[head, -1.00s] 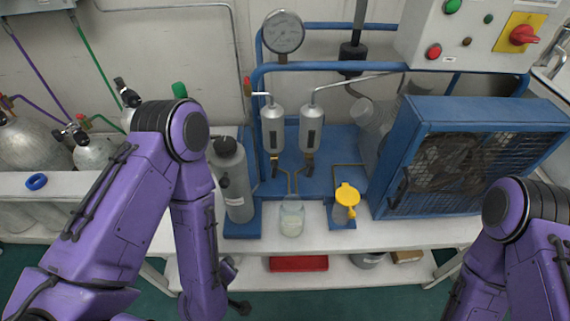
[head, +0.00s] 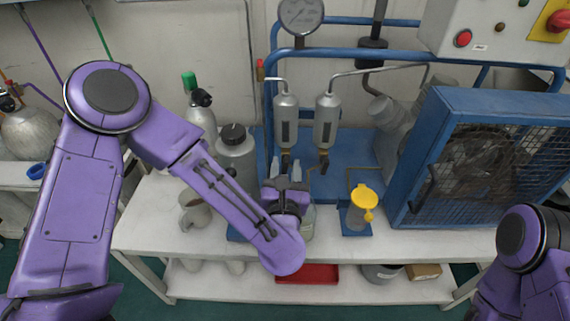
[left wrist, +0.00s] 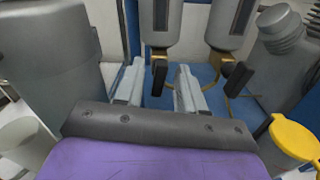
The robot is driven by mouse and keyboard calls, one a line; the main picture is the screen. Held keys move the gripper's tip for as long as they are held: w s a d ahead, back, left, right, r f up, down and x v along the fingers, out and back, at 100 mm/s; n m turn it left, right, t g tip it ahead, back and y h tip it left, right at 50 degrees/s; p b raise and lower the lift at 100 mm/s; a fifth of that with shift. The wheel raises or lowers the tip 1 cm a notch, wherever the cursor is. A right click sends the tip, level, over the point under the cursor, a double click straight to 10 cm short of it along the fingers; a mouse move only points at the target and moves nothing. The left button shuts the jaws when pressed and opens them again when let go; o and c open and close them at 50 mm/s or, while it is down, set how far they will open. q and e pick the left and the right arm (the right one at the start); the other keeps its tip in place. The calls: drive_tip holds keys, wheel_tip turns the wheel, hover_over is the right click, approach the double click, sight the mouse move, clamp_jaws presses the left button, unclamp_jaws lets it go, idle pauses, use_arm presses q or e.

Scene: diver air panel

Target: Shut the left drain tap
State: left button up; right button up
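Two grey cylinders hang side by side over the blue stand, each with a drain tap below. The left drain tap (left wrist: 159,77) has a black handle hanging down under a brass fitting in the left wrist view. In the head view it (head: 285,158) is just above my left gripper (head: 285,170). That gripper (left wrist: 160,68) is open and empty, its two pale fingers on either side of the left tap's handle as seen from the wrist; contact is not visible. The right drain tap (head: 323,164) has a slanting black handle, right of the fingers. My right gripper is out of view.
A grey bottle (head: 235,155) stands close left of my left gripper. A yellow-lidded jar (head: 361,208) stands to the right, before the blue fan cage (head: 400,200). A clear jar (head: 308,222) is partly hidden behind my left wrist. A mug (head: 194,212) stands left.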

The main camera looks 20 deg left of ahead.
use_arm(q)
drive_tip(key=shift+w+a, duration=0.15)
drive_tip(key=shift+w, duration=0.35)
clamp_jaws()
